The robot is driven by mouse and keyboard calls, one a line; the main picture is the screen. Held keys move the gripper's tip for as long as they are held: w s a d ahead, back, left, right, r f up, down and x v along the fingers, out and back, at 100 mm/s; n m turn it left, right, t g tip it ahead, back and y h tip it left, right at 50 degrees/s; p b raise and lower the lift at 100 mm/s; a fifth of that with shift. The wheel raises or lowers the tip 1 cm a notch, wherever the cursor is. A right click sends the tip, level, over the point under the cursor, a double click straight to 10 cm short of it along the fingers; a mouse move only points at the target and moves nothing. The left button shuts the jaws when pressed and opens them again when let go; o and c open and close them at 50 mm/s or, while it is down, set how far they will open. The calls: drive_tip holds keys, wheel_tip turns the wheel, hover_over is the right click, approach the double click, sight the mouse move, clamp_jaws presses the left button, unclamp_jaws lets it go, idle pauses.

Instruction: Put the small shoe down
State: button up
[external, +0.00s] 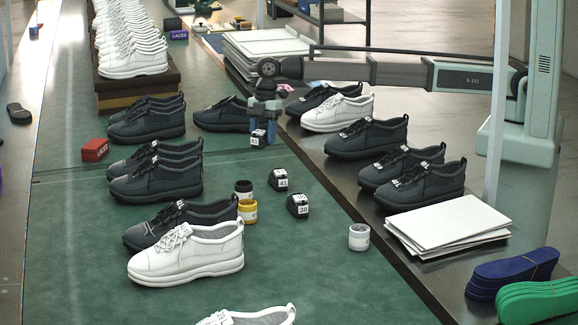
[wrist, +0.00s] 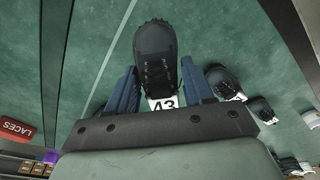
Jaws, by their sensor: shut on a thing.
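The small shoe (external: 258,140), black with a white tag reading 43, is between the blue fingers of my gripper (external: 263,130). In the wrist view the small shoe (wrist: 156,50) shows its dark top and toe, with the tag near my palm. My gripper (wrist: 158,88) is shut on it, one finger on each side. The shoe is low over the green mat (external: 320,275); I cannot tell whether its sole touches. Two similar small shoes stand nearer the camera, one tagged 41 (external: 278,180) and one tagged 38 (external: 297,205).
Dark full-size shoes (external: 157,178) line the left, with a white shoe (external: 187,256) in front. A yellow jar (external: 247,211), a white jar (external: 359,237) and a red LACES box (external: 95,150) stand nearby.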

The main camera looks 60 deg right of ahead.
sight(263, 165)
drive_tip(key=shift+f, duration=3.15)
drive_tip(key=shift+f, duration=0.1)
drive_tip(key=o, duration=1)
drive_tip(key=shift+o, duration=0.2)
drive_tip(key=r, duration=0.4)
drive_tip(key=d+r, duration=0.1)
drive_tip(key=r, duration=0.7)
drive_tip(key=shift+d, duration=0.35)
